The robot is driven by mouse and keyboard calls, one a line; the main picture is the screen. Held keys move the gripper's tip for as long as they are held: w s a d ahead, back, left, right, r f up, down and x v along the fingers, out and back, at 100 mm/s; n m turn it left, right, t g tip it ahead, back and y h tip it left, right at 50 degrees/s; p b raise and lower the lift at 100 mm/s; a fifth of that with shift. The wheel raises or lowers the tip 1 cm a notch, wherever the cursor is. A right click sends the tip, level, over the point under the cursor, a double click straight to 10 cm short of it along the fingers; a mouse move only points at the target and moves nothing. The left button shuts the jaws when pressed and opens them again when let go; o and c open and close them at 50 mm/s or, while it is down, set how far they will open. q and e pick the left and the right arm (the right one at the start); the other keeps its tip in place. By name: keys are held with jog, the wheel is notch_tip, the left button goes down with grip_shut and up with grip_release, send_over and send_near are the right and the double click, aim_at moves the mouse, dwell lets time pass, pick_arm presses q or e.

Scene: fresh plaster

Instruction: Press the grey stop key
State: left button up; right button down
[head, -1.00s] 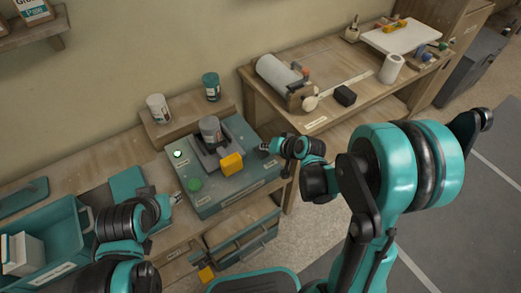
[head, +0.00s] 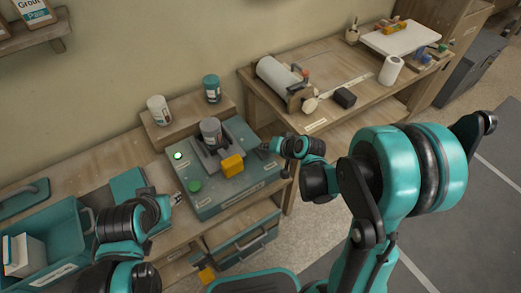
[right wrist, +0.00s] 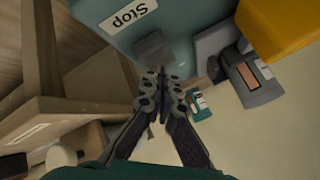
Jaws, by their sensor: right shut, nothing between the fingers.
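Beside the label is the grey stop key (right wrist: 153,47), partly behind my fingertips. My right gripper (right wrist: 161,75) is shut and empty, its tips at or just short of the key; I cannot tell whether they touch. In the head view my right gripper (head: 264,151) is at the machine's right end, and the key is not clear there. My left gripper (head: 178,198) is by the machine's left front corner, too small to tell its jaws.
The machine bears a green button (head: 195,186), a lit lamp (head: 178,156), a yellow block (head: 232,165) and a grey cylinder (head: 211,130). Two cans stand on a riser (head: 188,118) behind. A teal bin (head: 52,245) is at left. A second bench (head: 320,125) is at right.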

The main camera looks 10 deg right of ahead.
aim_at(266, 152)
notch_tip(266, 152, up, 6)
jog(key=p, duration=0.4)
jog(key=shift+f, duration=0.15)
jog(key=shift+f, duration=0.1)
dwell(0.4)
jog(key=s+d+r+n+h, duration=0.1)
jog(key=s+r, duration=0.2)
jog(key=s, duration=0.3)
jog(key=s+d+r+n+h, duration=0.1)
jog(key=s+d+r+h, duration=0.1)
jog(key=s, duration=0.5)
jog(key=s+d+r+n+g+h, duration=0.1)
jog(key=s+d+r, duration=0.1)
jog(key=s+r, duration=0.2)
jog(key=s, duration=0.2)
jog(key=shift+s+r, duration=0.3)
jog(key=shift+s, duration=0.05)
